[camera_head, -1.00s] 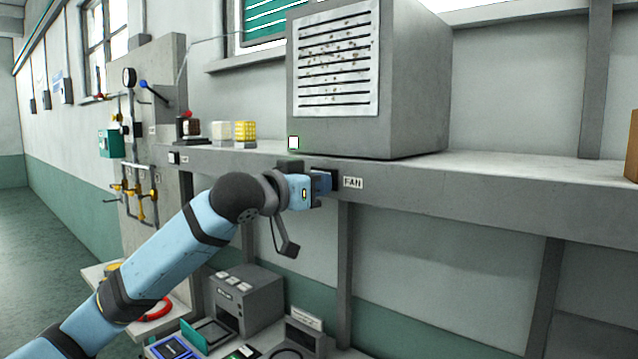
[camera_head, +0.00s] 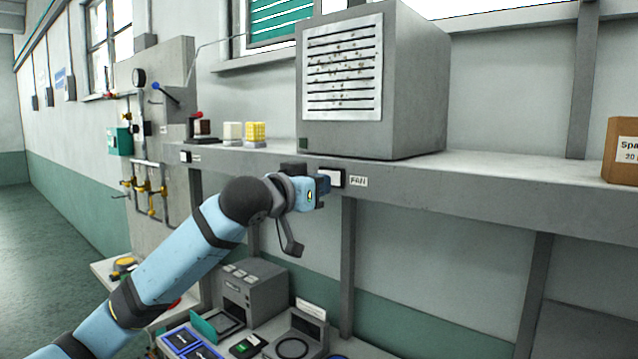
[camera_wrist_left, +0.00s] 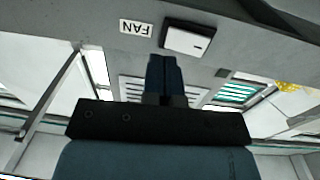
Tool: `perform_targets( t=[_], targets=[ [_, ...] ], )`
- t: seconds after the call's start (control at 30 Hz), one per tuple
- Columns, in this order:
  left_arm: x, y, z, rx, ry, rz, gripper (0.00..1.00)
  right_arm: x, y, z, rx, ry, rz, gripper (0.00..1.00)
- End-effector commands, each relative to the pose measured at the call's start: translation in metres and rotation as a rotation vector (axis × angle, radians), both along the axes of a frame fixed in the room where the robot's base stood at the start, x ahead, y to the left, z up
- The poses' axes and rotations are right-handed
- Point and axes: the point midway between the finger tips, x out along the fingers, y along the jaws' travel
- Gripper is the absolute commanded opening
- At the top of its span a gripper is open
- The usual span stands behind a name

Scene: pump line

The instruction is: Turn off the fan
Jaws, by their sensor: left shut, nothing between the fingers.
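The fan is a grey box (camera_head: 420,80) with a slotted, stained front grille, standing on the shelf. A small square (camera_head: 302,144) at its lower left corner looks dark. Its switch (camera_head: 332,177) is a pale rocker in a dark frame on the shelf's front edge, left of the FAN label (camera_head: 359,181). My left gripper (camera_head: 323,186) is shut and empty, close in front of the switch and partly covering it. The left wrist view shows the fingers (camera_wrist_left: 165,62) close to the white switch (camera_wrist_left: 187,40); I cannot tell whether they touch. My right gripper is out of view.
The grey shelf (camera_head: 480,178) runs across the wall. A cardboard box (camera_head: 622,150) stands at its right, and small white and yellow blocks (camera_head: 255,132) at its left. Below is a bench with devices (camera_head: 250,295). Pipes and valves (camera_head: 145,187) are at the left.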

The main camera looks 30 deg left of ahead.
Motion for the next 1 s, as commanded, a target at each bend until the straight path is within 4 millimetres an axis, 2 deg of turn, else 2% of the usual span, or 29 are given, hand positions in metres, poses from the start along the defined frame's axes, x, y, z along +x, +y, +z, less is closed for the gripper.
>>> perform_targets(
  t=[0.07, 0.2, 0.4, 0.6, 1.0],
  targets=[
    [-0.023, -0.002, -0.005, 0.004, -0.003, -0.001, 0.0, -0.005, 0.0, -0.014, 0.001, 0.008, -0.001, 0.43],
    [-0.056, -0.003, -0.005, 0.004, -0.002, -0.001, 0.0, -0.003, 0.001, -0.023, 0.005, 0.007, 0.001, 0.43],
    [-0.088, -0.005, -0.002, 0.002, -0.002, 0.0, 0.0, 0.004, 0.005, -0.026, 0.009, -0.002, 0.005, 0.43],
    [-0.099, -0.005, -0.001, 0.001, 0.0, 0.0, 0.0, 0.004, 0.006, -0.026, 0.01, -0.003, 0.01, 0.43],
    [-0.1, -0.005, 0.0, 0.001, 0.0, 0.0, 0.0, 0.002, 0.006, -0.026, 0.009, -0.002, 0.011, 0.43]
  ],
)
